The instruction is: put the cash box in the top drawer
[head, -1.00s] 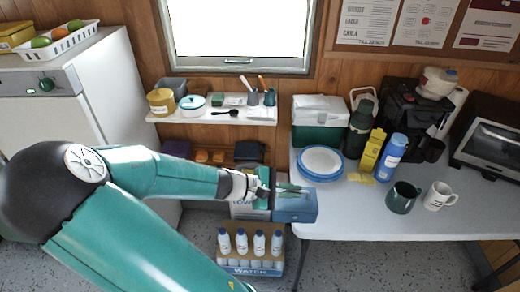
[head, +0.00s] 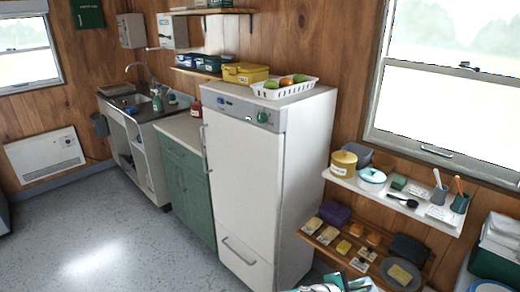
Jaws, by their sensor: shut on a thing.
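My gripper (head: 345,285) shows only in part at the bottom edge of the head view, in front of the low wooden shelf. In the earlier head frame it is at a blue box that looks like the cash box. It is shut on that box, which is cut off below the picture now. A green cabinet (head: 185,190) stands left of the fridge, under a pale worktop. Its top drawer front (head: 181,153) seems closed, and the fridge partly hides it.
The white fridge (head: 255,180) stands between my gripper and the cabinet. A white shelf (head: 395,197) and wooden shelf (head: 330,243) hold small items. The floor (head: 110,235) at left is clear.

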